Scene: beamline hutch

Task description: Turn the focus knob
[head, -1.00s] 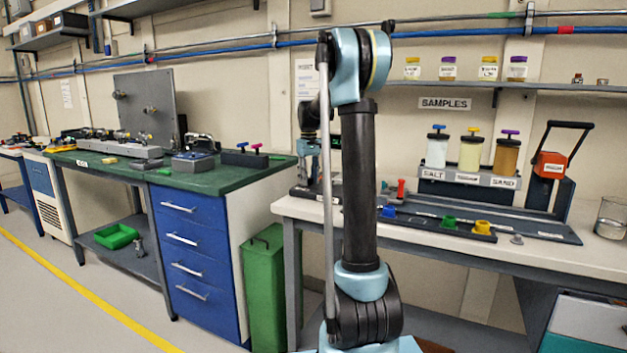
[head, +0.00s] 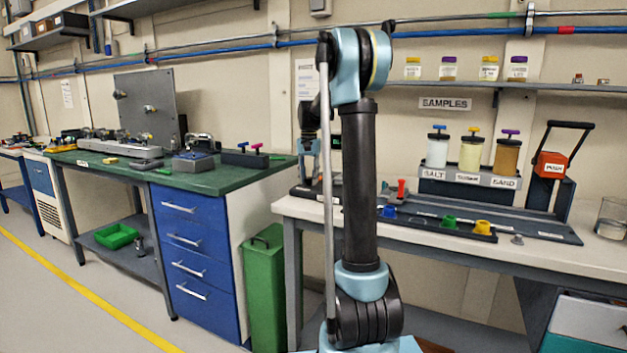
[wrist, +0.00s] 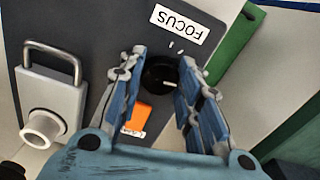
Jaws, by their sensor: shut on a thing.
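The focus knob (wrist: 158,76) is a round black knob with a small white mark, on a dark panel (wrist: 85,22) in the wrist view. A white FOCUS label (wrist: 178,24), upside down in this view, sits just above it. My gripper (wrist: 162,58) is shut on the knob, with one blue finger on each side. The fingers hide part of the knob's sides. In the head view my own arm stands in front of that part of the bench, so the knob cannot be made out there.
A grey block with a metal loop (wrist: 52,98) and an orange patch (wrist: 137,117) lie close to my fingers. In the head view, a white bench (head: 540,262) holds sample jars (head: 470,155) and a press with a red block (head: 551,166). A green bin (head: 265,290) stands left.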

